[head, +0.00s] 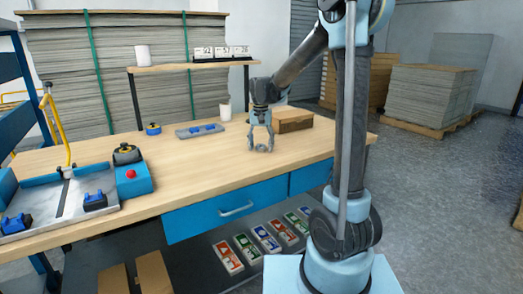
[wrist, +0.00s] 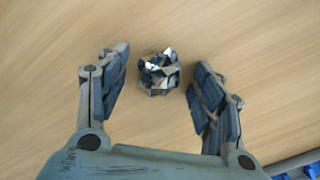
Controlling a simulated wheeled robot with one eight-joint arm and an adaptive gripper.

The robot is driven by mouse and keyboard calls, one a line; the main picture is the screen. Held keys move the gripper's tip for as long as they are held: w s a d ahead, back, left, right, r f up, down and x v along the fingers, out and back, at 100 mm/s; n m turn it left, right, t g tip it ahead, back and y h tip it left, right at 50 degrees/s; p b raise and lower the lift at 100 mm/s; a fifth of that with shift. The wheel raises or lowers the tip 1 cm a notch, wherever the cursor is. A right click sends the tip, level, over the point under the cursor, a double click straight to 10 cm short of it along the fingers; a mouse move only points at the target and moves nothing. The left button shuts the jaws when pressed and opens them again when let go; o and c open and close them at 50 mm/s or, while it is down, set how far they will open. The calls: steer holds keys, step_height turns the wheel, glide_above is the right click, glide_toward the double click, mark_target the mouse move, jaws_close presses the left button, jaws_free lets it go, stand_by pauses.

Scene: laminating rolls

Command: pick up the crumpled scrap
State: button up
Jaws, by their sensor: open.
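The crumpled scrap (wrist: 159,72) is a small faceted ball in dark grey-blue and white, lying on the wooden tabletop in the wrist view. My gripper (wrist: 158,78) is open, with one finger on each side of the scrap and a visible gap to both. The fingers do not touch it. In the head view my gripper (head: 261,147) points down low over the workbench (head: 300,152). A small greyish shape shows between its fingertips there, too small to make out clearly.
A cardboard box (head: 294,120) stands close behind my gripper. A raised shelf (head: 190,65) spans the rear. The front middle of the bench is clear.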

steer(key=c, duration=0.8)
steer(key=shift+o, duration=0.2)
steer(key=shift+r, duration=0.1)
